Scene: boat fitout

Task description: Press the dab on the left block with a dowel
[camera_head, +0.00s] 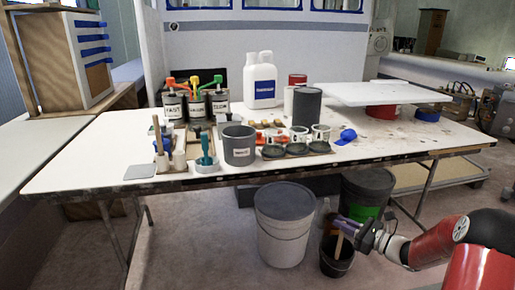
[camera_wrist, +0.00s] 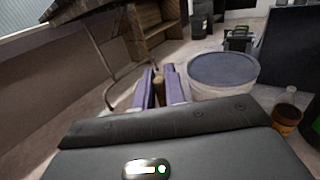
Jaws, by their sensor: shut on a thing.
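My gripper (camera_head: 346,226) is at the lower right in the head view, low beside the table and above a small black bucket (camera_head: 336,266). It is shut on a wooden dowel (camera_head: 339,243), which points down toward the bucket. In the wrist view the dowel (camera_wrist: 159,88) stands between the two purple fingers of my gripper (camera_wrist: 160,82).
A grey-lidded white bucket (camera_head: 283,235) and a dark bucket with a green label (camera_head: 366,195) stand on the floor near my gripper. The table's front edge is above it. A grey pot (camera_head: 239,150), tins and a white jug (camera_head: 260,85) crowd the tabletop.

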